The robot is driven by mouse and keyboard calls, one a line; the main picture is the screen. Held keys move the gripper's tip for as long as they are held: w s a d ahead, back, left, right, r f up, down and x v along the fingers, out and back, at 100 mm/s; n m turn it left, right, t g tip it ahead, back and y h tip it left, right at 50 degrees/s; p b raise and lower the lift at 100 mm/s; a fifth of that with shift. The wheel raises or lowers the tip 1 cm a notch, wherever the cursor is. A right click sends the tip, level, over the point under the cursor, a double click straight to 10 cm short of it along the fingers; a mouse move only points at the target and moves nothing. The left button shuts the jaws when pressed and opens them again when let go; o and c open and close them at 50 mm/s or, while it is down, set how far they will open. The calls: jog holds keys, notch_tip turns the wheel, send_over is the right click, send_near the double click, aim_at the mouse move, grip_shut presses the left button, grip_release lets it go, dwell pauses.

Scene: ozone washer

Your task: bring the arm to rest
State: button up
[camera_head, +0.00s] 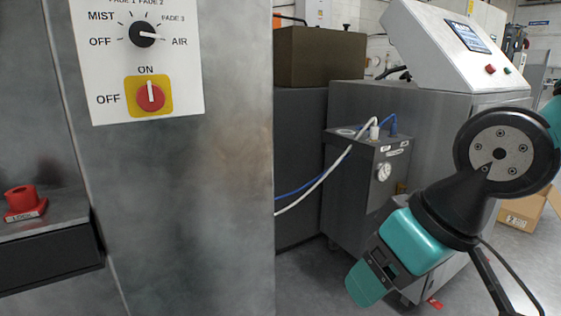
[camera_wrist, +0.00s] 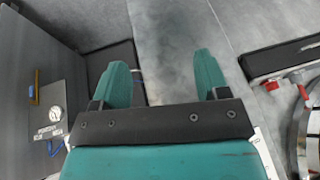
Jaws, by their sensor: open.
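My arm stands at the right of the head view, bent, with its teal gripper (camera_head: 372,278) pointing down and to the left. In the wrist view the two teal fingers of my gripper (camera_wrist: 164,80) stand well apart, with nothing between them but a grey panel and floor beyond. The gripper is open and empty and touches nothing that I can see.
A grey metal panel with a selector knob (camera_head: 142,34) and red switch (camera_head: 150,97) fills the left. A red lockout piece (camera_head: 24,200) sits on a ledge. Behind my arm stands a cabinet with a gauge (camera_head: 384,172) and hoses. A cardboard box (camera_head: 522,212) lies on the floor.

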jog(key=s+d+f+g, duration=0.2)
jog(key=s+d+g, duration=0.1)
jog(key=s, duration=0.3)
notch_tip(320, 180, up, 23)
jog(key=p, duration=2.3)
jog(key=shift+s+n, duration=0.2)
jog(key=shift+n, duration=0.2)
jog(key=shift+f, duration=0.15)
